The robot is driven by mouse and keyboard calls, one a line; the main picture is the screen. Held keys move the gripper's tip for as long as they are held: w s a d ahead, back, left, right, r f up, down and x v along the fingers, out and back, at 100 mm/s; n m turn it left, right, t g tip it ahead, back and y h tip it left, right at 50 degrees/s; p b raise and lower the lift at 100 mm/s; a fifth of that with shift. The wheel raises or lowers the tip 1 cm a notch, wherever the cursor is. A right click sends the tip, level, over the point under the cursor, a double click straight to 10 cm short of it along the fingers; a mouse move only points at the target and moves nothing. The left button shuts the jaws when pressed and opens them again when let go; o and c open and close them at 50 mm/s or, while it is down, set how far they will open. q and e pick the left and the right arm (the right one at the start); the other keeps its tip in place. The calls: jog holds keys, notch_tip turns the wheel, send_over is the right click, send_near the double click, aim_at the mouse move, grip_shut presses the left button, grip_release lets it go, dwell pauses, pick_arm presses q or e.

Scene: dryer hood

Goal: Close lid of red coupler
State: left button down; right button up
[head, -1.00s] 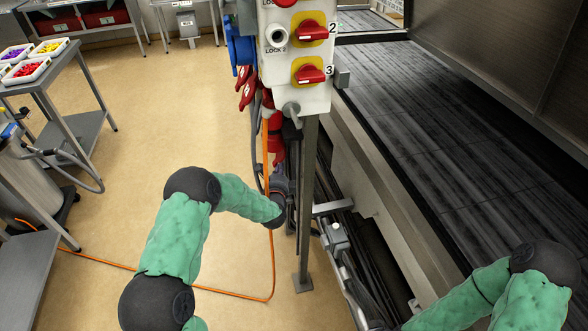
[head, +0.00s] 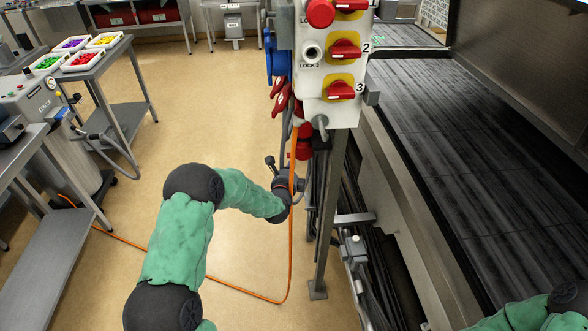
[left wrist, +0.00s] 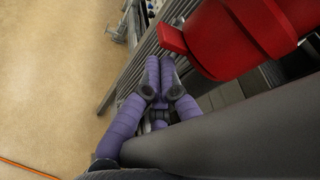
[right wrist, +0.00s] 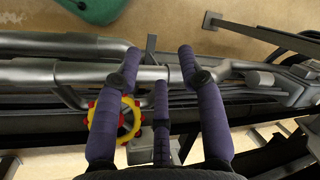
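The red coupler (head: 303,145) hangs under the switch panel, partly hidden by the orange cable. In the left wrist view, a large red body with a projecting tab (left wrist: 240,38) fills the upper right; I take it to be the coupler, but cannot tell how its lid stands. My left gripper (head: 272,165) is just left of and below the coupler. In the left wrist view its purple fingers (left wrist: 160,64) are close together with nothing between them, left of and below the tab. My right gripper (right wrist: 160,52) is open and empty above pipes.
The switch panel (head: 330,60) stands on a grey post (head: 327,220). An orange cable (head: 291,240) hangs close beside my left wrist. The dark conveyor bed (head: 480,150) lies right. In the right wrist view, a yellow-and-red ring (right wrist: 114,118) lies by the pipes.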

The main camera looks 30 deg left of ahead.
pick_arm(q)
jog(key=shift+r, duration=0.45)
jog(key=shift+a+r, duration=0.1)
jog(key=shift+s, duration=0.1)
dwell(0.3)
